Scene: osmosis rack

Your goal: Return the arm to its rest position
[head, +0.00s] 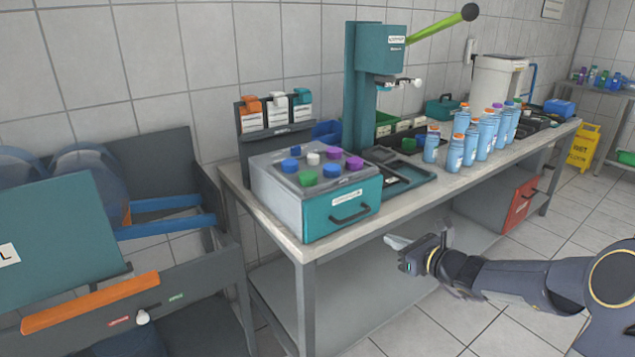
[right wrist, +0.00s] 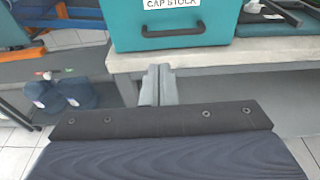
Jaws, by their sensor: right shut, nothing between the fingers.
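My right gripper (head: 397,242) reaches in from the right in the head view, in front of the bench's front edge and to the right of the teal cap stock box. Its fingers are together with nothing between them. In the right wrist view the closed fingers (right wrist: 158,85) point toward the bench edge, below the cap stock box (right wrist: 172,22). The gripper appears apart from the box and the bench. My left gripper is not in view.
The bench (head: 400,197) carries the cap stock box (head: 340,212), a green-handled press (head: 375,50) and several blue bottles (head: 471,148). A grey rack (head: 200,262) with an orange bar stands left. A yellow wet-floor sign (head: 582,148) stands at the back right. Floor in front is clear.

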